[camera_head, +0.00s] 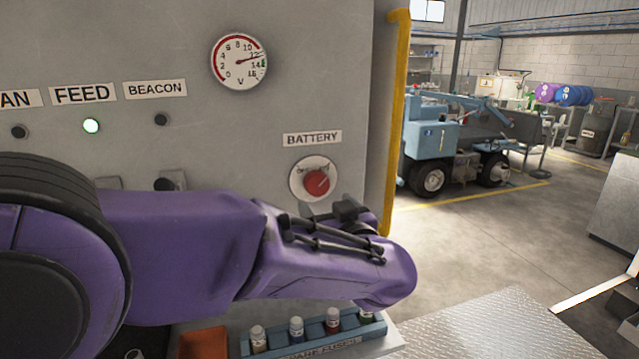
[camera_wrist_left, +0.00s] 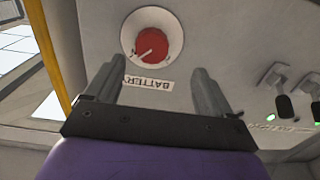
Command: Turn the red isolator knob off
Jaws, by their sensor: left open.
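The red isolator knob (camera_head: 317,182) sits on a round white plate on the grey panel, under the BATTERY label (camera_head: 312,138). In the left wrist view the knob (camera_wrist_left: 152,45) shows upside down, beyond the fingers, with a pale pointer line on it. My left gripper (camera_wrist_left: 163,80) is open and empty; its two grey fingers are spread wide, and the knob appears above the gap between them, apart from both. In the head view my purple left arm reaches in below the knob, and the fingertips are mostly hidden. My right gripper is not in view.
A blue fuse rack (camera_head: 315,337) stands below my arm. A blue vehicle (camera_head: 440,140) is farther back on open floor.

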